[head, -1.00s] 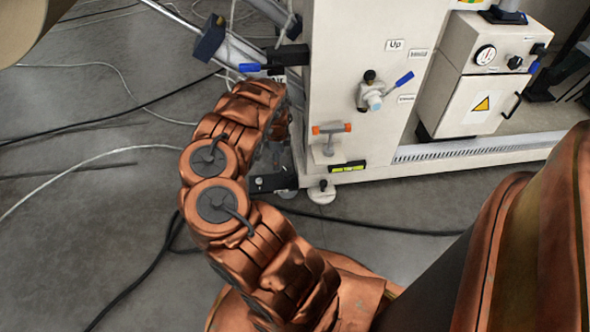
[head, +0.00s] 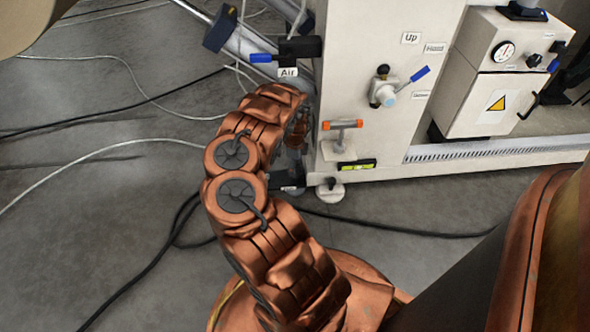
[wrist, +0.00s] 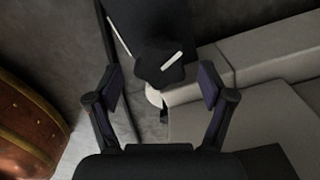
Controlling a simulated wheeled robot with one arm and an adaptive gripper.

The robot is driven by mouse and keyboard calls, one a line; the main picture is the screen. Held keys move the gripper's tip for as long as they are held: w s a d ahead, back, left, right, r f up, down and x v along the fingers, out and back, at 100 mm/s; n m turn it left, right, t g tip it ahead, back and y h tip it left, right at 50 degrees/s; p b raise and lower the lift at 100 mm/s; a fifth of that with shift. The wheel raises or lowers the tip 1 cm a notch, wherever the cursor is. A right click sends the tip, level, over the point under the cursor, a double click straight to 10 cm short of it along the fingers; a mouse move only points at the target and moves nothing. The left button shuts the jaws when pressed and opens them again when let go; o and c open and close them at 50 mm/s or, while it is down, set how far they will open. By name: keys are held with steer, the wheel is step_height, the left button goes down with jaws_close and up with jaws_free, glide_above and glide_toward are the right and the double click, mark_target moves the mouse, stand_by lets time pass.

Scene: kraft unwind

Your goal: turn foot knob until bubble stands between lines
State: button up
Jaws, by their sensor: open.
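A black lobed foot knob (wrist: 158,66) with a white stripe shows in the wrist view. It lies between my open fingers as seen there, with a gap to each. My gripper (wrist: 161,82) holds nothing. In the head view my arm mostly hides the gripper, low by the machine's front corner. A yellow-green bubble level (head: 357,166) sits at the bottom of the white machine (head: 362,55). Its bubble and lines are too small to read. A round white foot (head: 330,190) stands on the floor just below the level.
An orange-tipped T-handle (head: 342,130) sticks out above the level. A valve with a blue lever (head: 400,85) is higher on the panel. A white cabinet with a gauge (head: 500,70) stands right. Cables (head: 180,225) lie on the grey floor.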

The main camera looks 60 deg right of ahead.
steer(key=shift+f, duration=0.55)
steer(key=c, duration=1.1)
steer(key=shift+r, duration=0.1)
steer(key=shift+c, duration=0.3)
